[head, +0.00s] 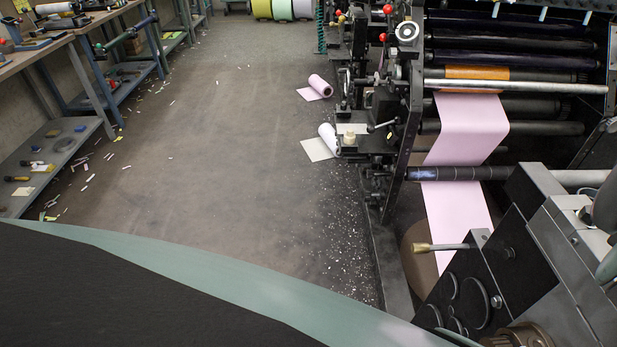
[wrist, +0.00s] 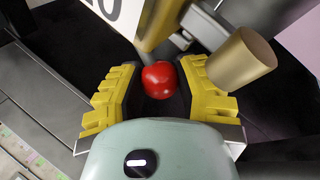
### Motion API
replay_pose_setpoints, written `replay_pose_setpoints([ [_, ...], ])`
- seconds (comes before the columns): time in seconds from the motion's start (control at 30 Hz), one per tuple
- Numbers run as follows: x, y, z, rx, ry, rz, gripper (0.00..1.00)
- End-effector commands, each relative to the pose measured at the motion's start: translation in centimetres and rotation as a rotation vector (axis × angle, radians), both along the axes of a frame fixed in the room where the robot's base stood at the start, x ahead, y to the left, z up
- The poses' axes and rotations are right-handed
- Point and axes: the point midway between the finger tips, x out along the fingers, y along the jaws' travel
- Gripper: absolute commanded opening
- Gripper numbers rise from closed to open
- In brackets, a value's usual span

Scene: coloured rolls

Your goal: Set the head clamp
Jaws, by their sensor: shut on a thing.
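In the wrist view, a glossy red ball knob (wrist: 161,82) sits between the two yellow ribbed fingers of my gripper (wrist: 160,76). My gripper is shut on this knob, with a finger on each side. A short pale stem meets the knob from above. Which part of the head clamp the knob belongs to is not clear. A brass-coloured cylinder (wrist: 238,60) stands close beside the right finger. I cannot make out my gripper or this red knob in the head view.
The press (head: 470,85) carries a pink web (head: 458,200). A brass-tipped lever (head: 437,247) juts from its dark near side plate (head: 500,255). Benches line the left; the middle floor (head: 230,170) is mostly clear.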

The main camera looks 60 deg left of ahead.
Motion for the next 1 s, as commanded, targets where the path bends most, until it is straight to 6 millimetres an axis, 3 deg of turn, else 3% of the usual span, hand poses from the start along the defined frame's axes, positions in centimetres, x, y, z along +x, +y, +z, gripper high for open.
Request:
replay_pose_setpoints([
  [0.73,0.18,0.3,-0.01,-0.001,0.002,0.086,0.0],
  [0.77,0.18,0.31,-0.01,0.0,0.002,0.086,0.38],
  [1.0,0.11,0.31,0.0,0.001,0.004,0.086,0.62],
])
